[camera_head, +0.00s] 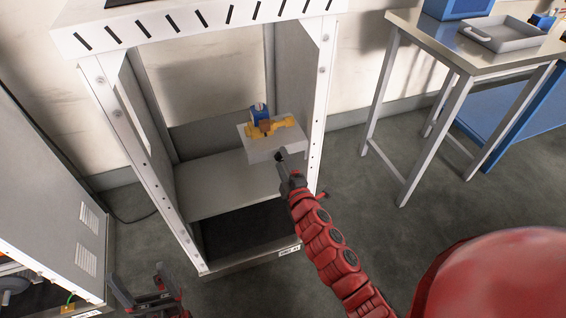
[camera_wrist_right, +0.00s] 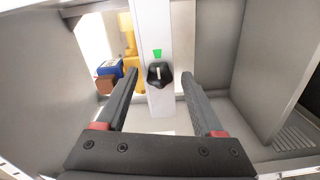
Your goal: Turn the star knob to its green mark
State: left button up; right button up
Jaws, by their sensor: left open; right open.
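The star knob (camera_wrist_right: 160,76) is black, with a small pale mark on it, on the front of a white box (camera_wrist_right: 152,118). A green mark (camera_wrist_right: 157,53) sits just above the knob. I cannot tell exactly which way the knob points. My right gripper (camera_wrist_right: 160,74) is open, its fingers on either side of the knob with visible gaps in the picture. In the head view my right gripper (camera_head: 282,157) is at the front of the white box (camera_head: 258,152) and hides the knob. My left gripper (camera_head: 147,285) is open and empty at the lower left.
The box stands inside an open white cabinet frame (camera_head: 315,130) with a grey shelf (camera_head: 205,185). A yellow part (camera_head: 287,123) and a blue part (camera_head: 258,111) are on or behind the box. A table (camera_head: 480,50) with a tray (camera_head: 512,38) stands right.

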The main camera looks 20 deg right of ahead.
jog(key=s, duration=1.7)
jog(key=shift+s+d, duration=0.25)
jog(key=shift+d, duration=0.05)
